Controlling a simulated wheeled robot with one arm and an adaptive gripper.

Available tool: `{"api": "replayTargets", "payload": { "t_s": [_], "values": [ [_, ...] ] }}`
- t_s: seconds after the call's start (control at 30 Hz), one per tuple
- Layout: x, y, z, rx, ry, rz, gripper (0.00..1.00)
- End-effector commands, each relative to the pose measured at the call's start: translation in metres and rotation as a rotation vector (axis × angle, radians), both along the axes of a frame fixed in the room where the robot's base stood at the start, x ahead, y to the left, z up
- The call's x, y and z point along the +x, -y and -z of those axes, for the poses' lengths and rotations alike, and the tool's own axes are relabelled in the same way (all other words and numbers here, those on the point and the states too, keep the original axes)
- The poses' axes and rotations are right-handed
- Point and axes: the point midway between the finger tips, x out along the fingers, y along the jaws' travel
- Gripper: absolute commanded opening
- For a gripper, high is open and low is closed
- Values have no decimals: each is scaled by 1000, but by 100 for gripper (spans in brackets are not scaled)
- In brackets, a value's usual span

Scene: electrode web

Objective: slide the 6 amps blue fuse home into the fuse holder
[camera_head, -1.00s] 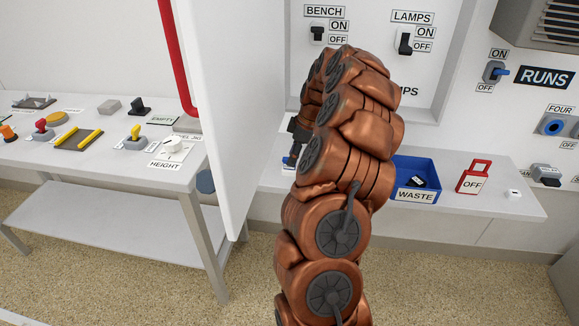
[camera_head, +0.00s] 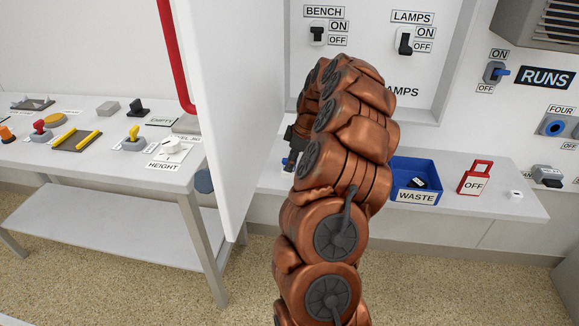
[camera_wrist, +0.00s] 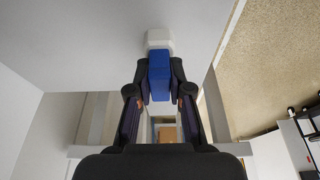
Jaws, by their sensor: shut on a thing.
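The blue fuse (camera_wrist: 159,82) is between the fingertips in the wrist view. My gripper (camera_wrist: 159,75) is shut on it. A pale block (camera_wrist: 160,39) shows just beyond the fuse's far end; I cannot tell whether it is part of the fuse or a separate thing. In the head view, my gripper (camera_head: 293,148) is partly hidden by my copper arm, with a small bit of blue (camera_head: 288,163) below it, over the white shelf. I cannot make out the fuse holder; the arm covers part of the panel.
An open white cabinet door (camera_head: 238,110) stands close to the left of my arm. The blue WASTE bin (camera_head: 416,197) with a black item, and a red OFF tag (camera_head: 475,178), are on the shelf (camera_head: 510,208) to the right. BENCH (camera_head: 317,34) and LAMPS (camera_head: 405,43) switches are on the panel behind.

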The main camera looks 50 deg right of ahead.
Motion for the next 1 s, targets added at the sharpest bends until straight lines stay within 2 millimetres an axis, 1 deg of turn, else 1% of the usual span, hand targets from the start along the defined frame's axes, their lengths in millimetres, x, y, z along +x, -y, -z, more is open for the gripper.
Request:
{"api": "replayTargets", "payload": {
  "t_s": [0.57, 1.0],
  "values": [
    [0, 0, 0, 0, 0, 0, 0],
    [0, 0, -5, -1, 1, 0, 0]
  ]
}}
